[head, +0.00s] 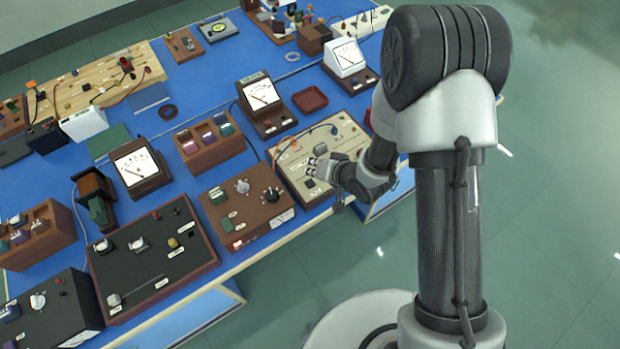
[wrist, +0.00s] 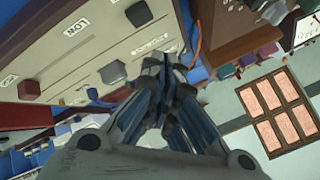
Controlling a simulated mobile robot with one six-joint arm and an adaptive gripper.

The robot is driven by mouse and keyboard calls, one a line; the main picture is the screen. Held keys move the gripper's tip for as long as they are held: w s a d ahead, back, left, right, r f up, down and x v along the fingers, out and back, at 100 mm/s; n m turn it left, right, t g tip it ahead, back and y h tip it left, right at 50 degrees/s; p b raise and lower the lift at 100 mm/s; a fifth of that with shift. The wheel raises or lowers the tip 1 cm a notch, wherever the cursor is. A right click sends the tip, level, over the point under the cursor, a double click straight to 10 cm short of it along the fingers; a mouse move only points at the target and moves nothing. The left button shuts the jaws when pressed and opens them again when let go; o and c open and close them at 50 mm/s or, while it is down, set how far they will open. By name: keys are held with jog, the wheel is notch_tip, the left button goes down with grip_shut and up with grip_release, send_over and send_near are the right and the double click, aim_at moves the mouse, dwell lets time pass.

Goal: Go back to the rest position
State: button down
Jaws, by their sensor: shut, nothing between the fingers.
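My gripper (head: 316,166) is over the front part of a beige panel box (head: 289,158) at the right front of the blue bench. In the wrist view my gripper (wrist: 165,62) has its fingers together with nothing between them. The beige panel (wrist: 70,60) fills the left of that view, with labels and dark knobs. I cannot tell whether the fingertips touch the panel. My forearm hides part of the bench's right end in the head view.
The blue bench (head: 283,82) is crowded. A brown box with knobs (head: 245,212) stands left of the beige panel, and a meter (head: 262,98) stands behind it. A black-topped panel (head: 140,262) is at front left. Open green floor (head: 560,150) lies to the right.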

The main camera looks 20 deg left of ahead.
notch_tip(320, 180, up, 2)
jog(key=shift+r+p, duration=0.1)
jog(key=shift+p, duration=0.5)
jog(key=w+d+r+m+t+h+b, duration=0.1)
jog(key=d+r+h, duration=0.2)
jog(key=d+r, duration=0.55)
jog(key=w+d+r+t+h+b, duration=0.1)
jog(key=w+d+r+h+b, duration=0.15)
jog(key=d+r, duration=0.6)
jog(key=s+d+r+h, duration=0.2)
jog(key=s+d+r, duration=0.45)
jog(key=s, duration=0.25)
jog(key=s+d+r+m+g+b, duration=0.1)
jog(key=s+d+r+g, duration=0.1)
jog(key=s, duration=1.3)
jog(key=shift+s+d+r+g+b, duration=0.2)
jog(key=shift+d+g+b, duration=0.1)
jog(key=shift+d, duration=0.2)
